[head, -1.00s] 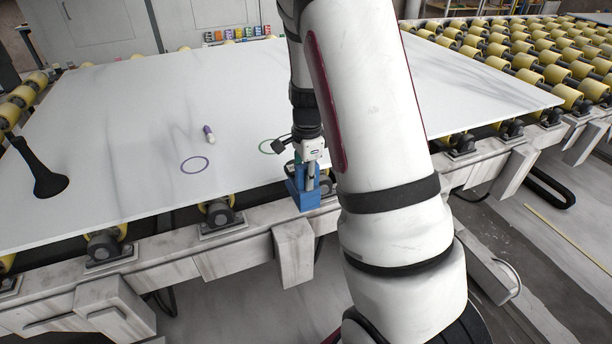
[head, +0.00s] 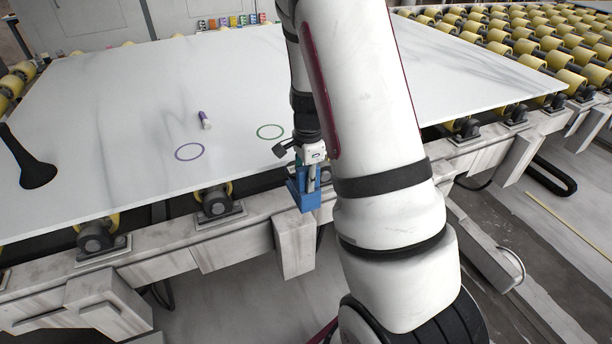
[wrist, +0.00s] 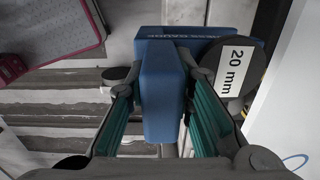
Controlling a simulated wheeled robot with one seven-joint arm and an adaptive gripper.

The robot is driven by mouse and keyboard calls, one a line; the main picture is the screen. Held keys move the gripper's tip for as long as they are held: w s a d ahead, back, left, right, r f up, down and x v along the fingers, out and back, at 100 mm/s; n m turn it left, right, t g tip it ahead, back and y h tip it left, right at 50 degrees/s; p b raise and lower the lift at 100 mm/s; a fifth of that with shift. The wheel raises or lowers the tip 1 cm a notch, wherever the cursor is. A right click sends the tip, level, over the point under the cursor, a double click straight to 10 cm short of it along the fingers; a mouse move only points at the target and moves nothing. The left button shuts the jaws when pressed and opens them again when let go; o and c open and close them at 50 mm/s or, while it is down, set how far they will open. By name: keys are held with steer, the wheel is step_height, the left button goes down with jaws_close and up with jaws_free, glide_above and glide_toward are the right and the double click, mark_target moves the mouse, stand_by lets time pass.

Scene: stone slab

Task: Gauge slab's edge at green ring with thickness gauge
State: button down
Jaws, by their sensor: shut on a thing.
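A blue thickness gauge (head: 304,194) hangs upright in my gripper (head: 312,176) at the slab's front edge. In the wrist view my gripper (wrist: 163,95) has its teal pads shut on the gauge's blue block (wrist: 165,95). A dark round face on the gauge reads "20 mm" (wrist: 236,70). The white, grey-veined slab (head: 110,130) lies on rollers; its edge (wrist: 268,110) runs beside the gauge in the wrist view. The green ring (head: 270,132) lies on the slab, up and left of the gauge. I cannot tell whether gauge and slab touch.
A purple ring (head: 190,152) and a purple-and-white marker (head: 204,120) lie on the slab to the left. Yellow rollers (head: 500,50) run behind right. A metal frame (head: 240,232) borders the slab's front.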

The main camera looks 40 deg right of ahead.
steer(key=shift+w+f, duration=0.1)
steer(key=shift+f, duration=0.35)
steer(key=shift+w+d+r, duration=0.15)
steer(key=shift+w+d, duration=0.05)
steer(key=shift+w, duration=0.45)
steer(key=w+d+b, duration=0.2)
steer(key=w+b, duration=0.2)
steer(key=w, duration=0.5)
steer(key=shift+w+d, duration=0.35)
steer(key=shift+d, duration=0.05)
stand_by(1.3)
steer(key=shift+s+a+p, duration=0.55)
steer(key=shift+s+p, duration=0.2)
steer(key=shift+s, duration=1.2)
steer(key=shift+s+a+p, duration=0.55)
steer(key=shift+s+p, duration=0.25)
steer(key=shift+s, duration=1.1)
steer(key=shift+s+a+p, duration=0.55)
steer(key=shift+s+p, duration=0.2)
steer(key=shift+s, duration=1.2)
steer(key=shift+r+p, duration=3.15)
steer(key=shift+r, duration=1.9)
